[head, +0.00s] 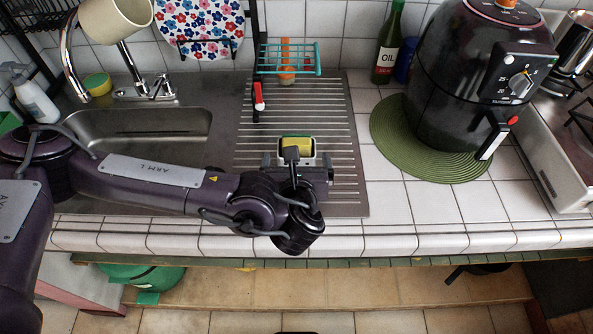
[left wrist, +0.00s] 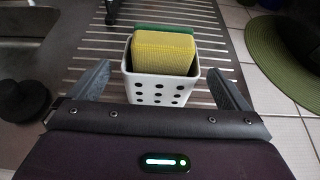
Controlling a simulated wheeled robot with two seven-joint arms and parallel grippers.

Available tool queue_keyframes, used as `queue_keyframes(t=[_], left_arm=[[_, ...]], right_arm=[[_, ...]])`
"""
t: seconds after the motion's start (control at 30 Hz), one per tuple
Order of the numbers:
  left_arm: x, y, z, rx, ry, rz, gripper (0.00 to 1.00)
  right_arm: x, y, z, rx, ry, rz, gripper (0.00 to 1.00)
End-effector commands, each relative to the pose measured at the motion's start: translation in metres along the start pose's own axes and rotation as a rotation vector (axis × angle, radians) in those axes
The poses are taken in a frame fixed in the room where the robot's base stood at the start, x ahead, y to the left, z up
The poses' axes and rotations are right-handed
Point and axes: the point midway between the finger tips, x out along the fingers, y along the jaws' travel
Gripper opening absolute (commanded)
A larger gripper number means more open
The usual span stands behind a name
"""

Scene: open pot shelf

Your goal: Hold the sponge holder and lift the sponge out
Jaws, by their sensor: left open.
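The sponge holder (left wrist: 163,87) is a white, square cup with dark round holes, standing on the ridged metal drainboard. A yellow sponge (left wrist: 162,52) with a green side stands upright in it and sticks out above the rim. In the head view the sponge (head: 297,145) shows in the holder (head: 311,159), partly hidden by my left wrist. My left gripper (left wrist: 160,82) is open, one finger on each side of the holder, with gaps visible between fingers and holder. It also shows in the head view (head: 296,161). My right gripper is not in view.
A teal wire rack (head: 289,58) stands at the drainboard's back. The sink (head: 140,130) lies left, with another sponge (head: 98,84) behind it. An air fryer (head: 480,75) stands on a green mat (head: 405,150) at right. The drainboard (head: 345,185) right of the holder is clear.

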Motion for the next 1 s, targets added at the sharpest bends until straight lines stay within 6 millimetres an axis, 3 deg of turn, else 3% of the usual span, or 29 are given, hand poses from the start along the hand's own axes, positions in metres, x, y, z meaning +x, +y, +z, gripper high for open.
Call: queue_keyframes(t=[0.1, 0.3, 0.73, 1.0], left_arm=[[0.023, 0.0, 0.001, 0.001, -0.003, 0.001, 0.98], [0.047, 0.0, 0.0, 0.0, -0.001, 0.001, 0.98], [0.056, -0.001, 0.0, -0.001, 0.0, -0.001, 0.98], [0.056, 0.0, 0.0, -0.001, 0.0, -0.001, 0.63]], right_arm=[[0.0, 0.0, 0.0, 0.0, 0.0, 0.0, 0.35], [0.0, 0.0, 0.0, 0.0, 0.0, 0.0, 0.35], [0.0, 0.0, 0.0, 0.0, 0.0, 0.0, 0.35], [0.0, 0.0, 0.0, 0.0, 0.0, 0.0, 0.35]])
